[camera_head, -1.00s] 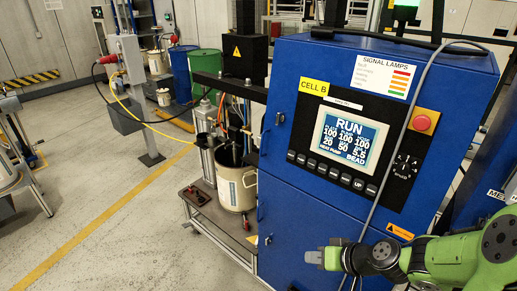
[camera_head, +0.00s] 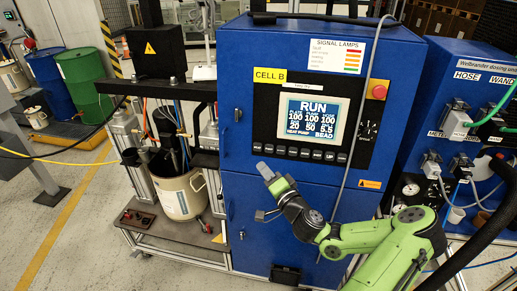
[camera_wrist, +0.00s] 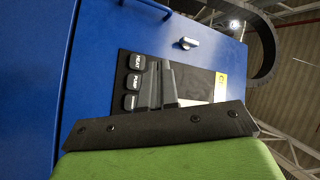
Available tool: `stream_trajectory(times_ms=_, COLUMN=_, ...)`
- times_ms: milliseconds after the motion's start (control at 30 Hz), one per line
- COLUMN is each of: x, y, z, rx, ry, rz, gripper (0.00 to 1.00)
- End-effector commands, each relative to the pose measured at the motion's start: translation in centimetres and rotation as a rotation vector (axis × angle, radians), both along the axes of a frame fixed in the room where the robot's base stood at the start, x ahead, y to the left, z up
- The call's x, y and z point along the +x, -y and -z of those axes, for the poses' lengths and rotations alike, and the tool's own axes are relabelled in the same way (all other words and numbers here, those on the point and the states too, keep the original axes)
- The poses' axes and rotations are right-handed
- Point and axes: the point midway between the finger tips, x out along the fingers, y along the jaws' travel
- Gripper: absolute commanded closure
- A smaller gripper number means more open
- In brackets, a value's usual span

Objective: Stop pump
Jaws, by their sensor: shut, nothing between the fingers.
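The blue cabinet marked CELL B (camera_head: 236,85) carries a screen (camera_head: 313,116) that reads RUN above rows of numbers. A row of dark buttons (camera_head: 292,151) runs under the screen. In the wrist view, buttons that seem to read HEAT (camera_wrist: 137,62) and PUMP (camera_wrist: 134,83), with a third below them, show left of the fingers. My gripper (camera_head: 263,168) is shut and empty, just below the left end of the row. Its fingertips also show in the wrist view (camera_wrist: 163,66); whether they touch the panel cannot be told. The fingers hide part of the panel.
A red stop button (camera_head: 379,91) on a yellow plate and a rotary dial (camera_head: 368,131) are at the panel's right. A grey cable (camera_head: 359,120) hangs across the cabinet front. A pale drum (camera_head: 178,195) stands on a cart at left. A second blue unit (camera_head: 465,70) stands at right.

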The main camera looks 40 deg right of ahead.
Motion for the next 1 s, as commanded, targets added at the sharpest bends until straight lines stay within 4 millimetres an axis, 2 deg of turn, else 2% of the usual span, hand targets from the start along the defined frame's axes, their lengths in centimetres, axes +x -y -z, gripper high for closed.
stream_trajectory(times_ms=200, x=0.3, y=0.3, z=0.0, rx=0.0, ry=0.0, rz=-0.002, gripper=1.0)
stream_trajectory(times_ms=700, x=4.5, y=5.6, z=1.4, rx=-0.005, ry=-0.003, rz=-0.004, gripper=1.0)
stream_trajectory(times_ms=1000, x=5.4, y=6.8, z=1.7, rx=-0.001, ry=-0.003, rz=-0.005, gripper=1.0)
